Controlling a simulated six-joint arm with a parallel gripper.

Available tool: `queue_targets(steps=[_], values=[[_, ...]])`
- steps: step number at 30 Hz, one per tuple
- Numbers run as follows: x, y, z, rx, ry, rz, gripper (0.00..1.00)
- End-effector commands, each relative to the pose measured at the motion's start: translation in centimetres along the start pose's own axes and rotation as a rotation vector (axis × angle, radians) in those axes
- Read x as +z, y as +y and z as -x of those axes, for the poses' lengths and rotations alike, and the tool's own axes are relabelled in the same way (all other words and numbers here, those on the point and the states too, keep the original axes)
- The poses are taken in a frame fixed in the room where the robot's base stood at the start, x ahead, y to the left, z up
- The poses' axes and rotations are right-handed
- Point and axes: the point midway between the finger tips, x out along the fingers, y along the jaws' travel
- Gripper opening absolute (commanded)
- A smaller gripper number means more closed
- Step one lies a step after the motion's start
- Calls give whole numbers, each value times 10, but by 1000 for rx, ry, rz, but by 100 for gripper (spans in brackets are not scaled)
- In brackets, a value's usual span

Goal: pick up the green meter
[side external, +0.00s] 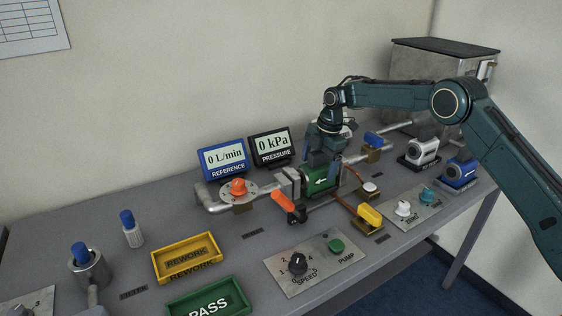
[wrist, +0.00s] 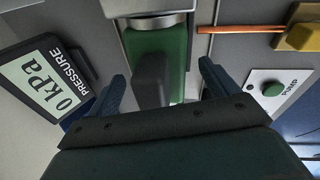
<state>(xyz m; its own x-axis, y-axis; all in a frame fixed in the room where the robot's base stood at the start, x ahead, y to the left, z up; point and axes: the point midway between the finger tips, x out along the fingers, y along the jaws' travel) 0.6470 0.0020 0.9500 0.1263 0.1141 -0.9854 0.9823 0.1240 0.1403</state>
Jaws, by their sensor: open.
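The green meter (side external: 318,181) sits in the pipe run near the middle of the table, with a white arrow on its front. A grey pipe fitting adjoins its left side. In the wrist view the green meter (wrist: 172,52) is seen close up, with a dark block on it and a silver collar at its end. My gripper (side external: 322,152) is directly above the meter, pointing down. In the wrist view my gripper (wrist: 163,82) is open, with one blue finger on each side of the meter. I cannot tell whether the fingers touch it. The gripper hides part of the meter's top.
The pressure display (side external: 271,146) and reference display (side external: 223,158) stand behind and left. An orange-handled valve (side external: 284,204) and a yellow-handled valve (side external: 369,215) are close in front. The pump panel (side external: 315,262), rework tray (side external: 187,258) and pass tray (side external: 207,299) lie nearer the front.

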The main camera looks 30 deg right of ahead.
Motion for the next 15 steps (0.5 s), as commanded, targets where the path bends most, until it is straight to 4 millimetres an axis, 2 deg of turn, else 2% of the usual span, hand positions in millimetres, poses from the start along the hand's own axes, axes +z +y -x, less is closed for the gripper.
queue_targets(steps=[11,15], values=[[0,0,0,0,0,0,86],[0,0,0,0,0,0,63]])
